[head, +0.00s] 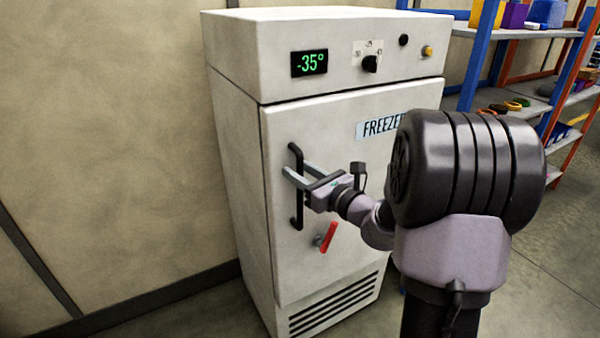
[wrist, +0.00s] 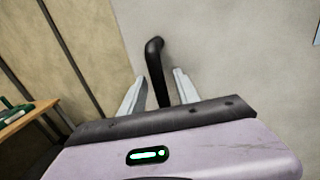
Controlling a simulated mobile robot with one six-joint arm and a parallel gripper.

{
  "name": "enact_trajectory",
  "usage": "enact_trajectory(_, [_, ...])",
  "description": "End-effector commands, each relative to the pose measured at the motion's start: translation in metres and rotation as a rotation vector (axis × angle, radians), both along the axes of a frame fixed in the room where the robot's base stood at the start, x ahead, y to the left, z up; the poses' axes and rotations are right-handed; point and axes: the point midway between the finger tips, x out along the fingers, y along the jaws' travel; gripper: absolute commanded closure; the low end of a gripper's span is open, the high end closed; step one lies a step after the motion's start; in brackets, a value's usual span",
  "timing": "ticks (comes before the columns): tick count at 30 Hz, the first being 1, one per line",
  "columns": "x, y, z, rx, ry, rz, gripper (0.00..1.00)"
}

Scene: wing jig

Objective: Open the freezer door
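The white freezer (head: 240,150) stands against the wall, its front door (head: 350,240) closed. A black vertical bar handle (head: 296,160) is on the door's left side; it also shows in the wrist view (wrist: 155,65). A red lever (head: 328,237) sits below the handle. My gripper (head: 293,173) is at the handle, around its middle. In the wrist view my gripper (wrist: 158,92) has its two fingers apart, one on each side of the handle, with gaps visible. The lower handle is partly hidden by the gripper body.
A blue and orange shelf rack (head: 515,32) with bins stands at the right. A wall (head: 100,130) is close on the freezer's left. Floor (head: 540,250) is free at the right. A wooden table (wrist: 25,125) shows at the wrist view's left.

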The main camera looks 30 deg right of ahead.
Motion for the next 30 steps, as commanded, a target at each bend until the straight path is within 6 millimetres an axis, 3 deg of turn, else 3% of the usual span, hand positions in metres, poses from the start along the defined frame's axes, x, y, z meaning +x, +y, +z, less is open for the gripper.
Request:
enact_trajectory(2, [-0.0002, -0.0001, 0.0001, 0.000, 0.000, 0.000, 0.62])
enact_trajectory(8, [-0.0004, -0.0002, 0.0001, 0.000, 0.000, 0.000, 0.99])
enact_trajectory(30, [-0.0006, -0.0002, 0.0001, -0.001, 0.000, 0.000, 1.00])
